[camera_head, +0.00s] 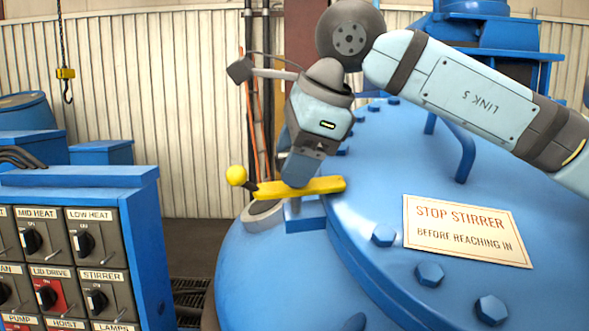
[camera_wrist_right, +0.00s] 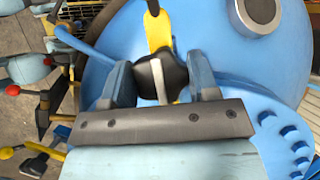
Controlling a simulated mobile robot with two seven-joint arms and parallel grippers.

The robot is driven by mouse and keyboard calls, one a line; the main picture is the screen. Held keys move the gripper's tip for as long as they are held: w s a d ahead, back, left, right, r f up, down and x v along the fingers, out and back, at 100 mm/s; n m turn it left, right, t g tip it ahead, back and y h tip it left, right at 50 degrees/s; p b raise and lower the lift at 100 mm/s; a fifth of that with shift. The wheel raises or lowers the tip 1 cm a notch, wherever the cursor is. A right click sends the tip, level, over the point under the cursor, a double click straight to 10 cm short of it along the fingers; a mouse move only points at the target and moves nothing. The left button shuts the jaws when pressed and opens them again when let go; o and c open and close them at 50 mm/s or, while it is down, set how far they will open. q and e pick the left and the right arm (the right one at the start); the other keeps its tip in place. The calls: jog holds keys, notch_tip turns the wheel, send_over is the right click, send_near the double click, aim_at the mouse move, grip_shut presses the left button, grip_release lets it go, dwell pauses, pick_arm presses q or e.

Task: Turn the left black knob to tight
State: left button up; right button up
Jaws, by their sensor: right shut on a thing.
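The black knob (camera_wrist_right: 146,78) with a white line across it sits on a yellow bar (camera_wrist_right: 158,32) in the right wrist view. My right gripper (camera_wrist_right: 162,80) is shut on this knob, one finger on each side. In the head view the right gripper (camera_head: 297,178) points down onto the yellow bar (camera_head: 328,185) at the left edge of the blue lid, and it hides the knob there. A yellow ball (camera_head: 236,175) shows at the bar's left end. No second such knob can be made out. My left gripper is not in view.
The large blue lid (camera_head: 375,180) carries bolts and a "STOP STIRRER" sign (camera_head: 467,231). A blue control panel (camera_head: 150,240) with labelled switches stands at the lower left. A yellow hook block (camera_head: 66,74) hangs at the upper left. Dark floor separates panel and lid.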

dwell(0.4)
jog(key=o, duration=0.9)
jog(key=v, duration=1.4)
jog(key=shift+s+a+p, duration=0.1)
jog(key=shift+p, duration=0.25)
jog(key=shift+f, duration=0.1)
